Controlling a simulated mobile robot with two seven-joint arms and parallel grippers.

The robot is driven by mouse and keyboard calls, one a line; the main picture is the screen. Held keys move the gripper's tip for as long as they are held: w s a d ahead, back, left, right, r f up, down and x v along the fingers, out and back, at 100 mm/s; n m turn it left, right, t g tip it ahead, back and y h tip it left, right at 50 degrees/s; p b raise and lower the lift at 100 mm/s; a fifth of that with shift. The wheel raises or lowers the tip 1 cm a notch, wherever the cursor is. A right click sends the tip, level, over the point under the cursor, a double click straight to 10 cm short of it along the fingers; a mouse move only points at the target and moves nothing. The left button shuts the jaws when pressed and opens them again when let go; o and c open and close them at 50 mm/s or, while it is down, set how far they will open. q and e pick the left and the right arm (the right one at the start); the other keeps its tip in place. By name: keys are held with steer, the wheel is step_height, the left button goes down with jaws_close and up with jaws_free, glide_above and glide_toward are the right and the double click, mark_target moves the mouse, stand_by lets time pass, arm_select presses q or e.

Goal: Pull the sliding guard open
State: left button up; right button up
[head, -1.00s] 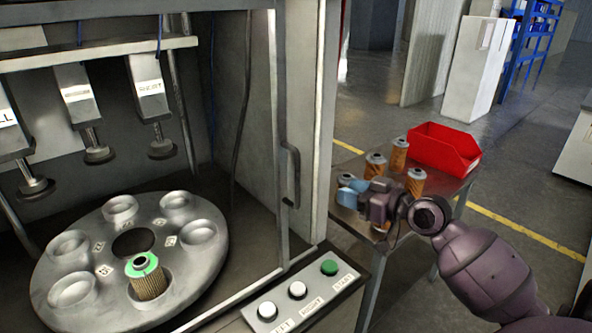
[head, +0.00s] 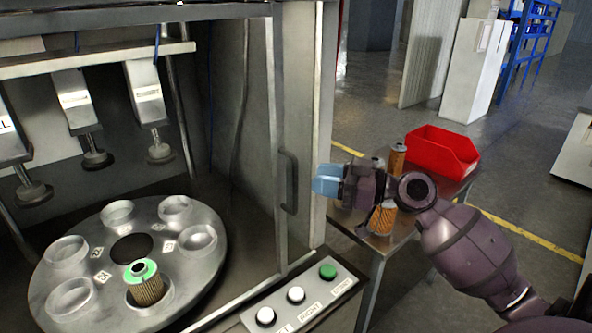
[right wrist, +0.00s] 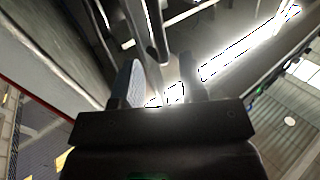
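The sliding guard (head: 278,130) is a framed panel on the front of the machine; I cannot tell how far it is open. Its dark vertical handle (head: 289,182) is on the upright near the right side. My right gripper (head: 322,181), with blue fingertips, is just right of the handle and apart from it, pointing left. In the right wrist view its fingers (right wrist: 163,78) are spread with nothing between them; a dark bar (right wrist: 156,35), apparently the handle, shows ahead of them. My left gripper is not in view.
Inside, a round turntable (head: 208,268) holds one green-topped filter cartridge (head: 146,285), with presses above. A button panel (head: 300,295) sits below the handle. At the right, a side table (head: 372,245) carries orange cartridges (head: 397,158) and a red bin (head: 440,150).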

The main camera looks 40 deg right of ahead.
steer(key=shift+p+x, duration=0.75)
steer(key=shift+x, duration=2.4)
steer(key=shift+s, duration=0.1)
steer(key=shift+c, duration=0.3)
jaws_close()
